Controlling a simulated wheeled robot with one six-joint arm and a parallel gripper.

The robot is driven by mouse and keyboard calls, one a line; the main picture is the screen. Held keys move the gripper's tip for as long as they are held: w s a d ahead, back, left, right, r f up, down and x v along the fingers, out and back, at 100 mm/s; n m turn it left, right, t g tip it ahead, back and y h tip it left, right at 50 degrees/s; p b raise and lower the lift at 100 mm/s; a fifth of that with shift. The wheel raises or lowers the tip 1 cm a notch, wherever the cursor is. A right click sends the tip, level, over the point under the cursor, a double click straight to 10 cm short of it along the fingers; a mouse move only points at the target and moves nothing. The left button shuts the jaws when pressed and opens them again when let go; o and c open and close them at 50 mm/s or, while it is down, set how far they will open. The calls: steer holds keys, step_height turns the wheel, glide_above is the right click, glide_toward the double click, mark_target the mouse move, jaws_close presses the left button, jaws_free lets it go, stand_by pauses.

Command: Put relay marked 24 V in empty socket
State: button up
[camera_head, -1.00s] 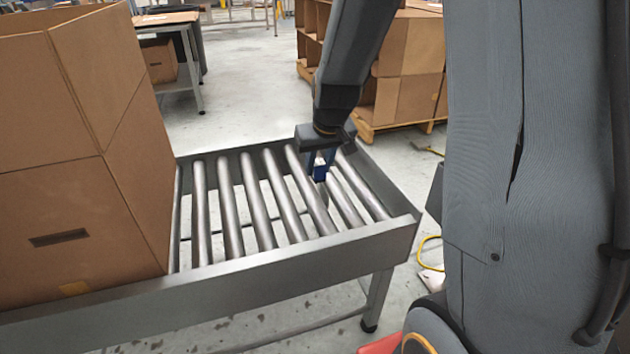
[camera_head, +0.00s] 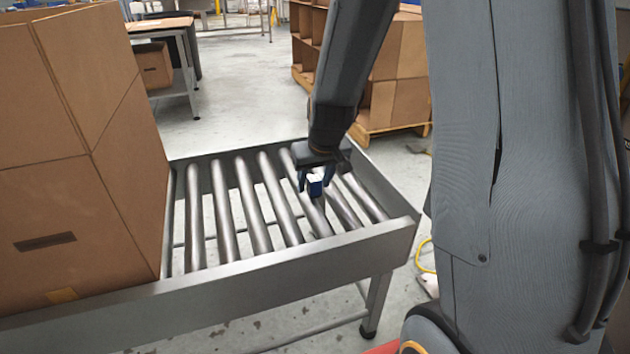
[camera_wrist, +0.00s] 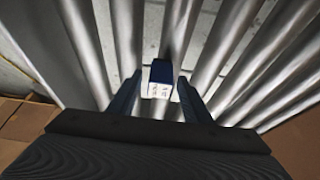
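A small blue block with a white, printed face (camera_wrist: 160,80) is in the wrist view, and also in the head view (camera_head: 315,184); it may be the relay, but its marking is too small to read. My gripper (camera_wrist: 159,82) has two dark blue fingers, one on each side of the block, with a visible gap on both sides. In the head view my gripper (camera_head: 315,180) points down over the right part of the roller conveyor (camera_head: 290,254). I cannot tell whether the block rests on the rollers. No socket is visible.
A large cardboard box (camera_head: 70,190) stands on the left of the conveyor. The rollers between the box and my gripper are clear. A raised metal rim surrounds the conveyor. Behind it stand cardboard cartons on a wooden pallet (camera_head: 385,125) and a table (camera_head: 165,28).

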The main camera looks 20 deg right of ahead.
steer(key=shift+r, duration=0.1)
steer(key=shift+s+r, duration=0.1)
steer(key=shift+r, duration=0.3)
steer(key=p+v, duration=0.5)
steer(key=v, duration=0.6)
steer(key=s+a+r+n+g+y, duration=0.1)
steer(key=s+a+n+g, duration=0.15)
steer(key=s+a, duration=1)
steer(key=s+a+n+g, duration=0.2)
steer(key=s+a, duration=0.5)
steer(key=s, duration=0.6)
steer(key=shift+s+a+r+n, duration=0.15)
steer(key=shift+s+r+n, duration=0.1)
steer(key=shift+n, duration=0.3)
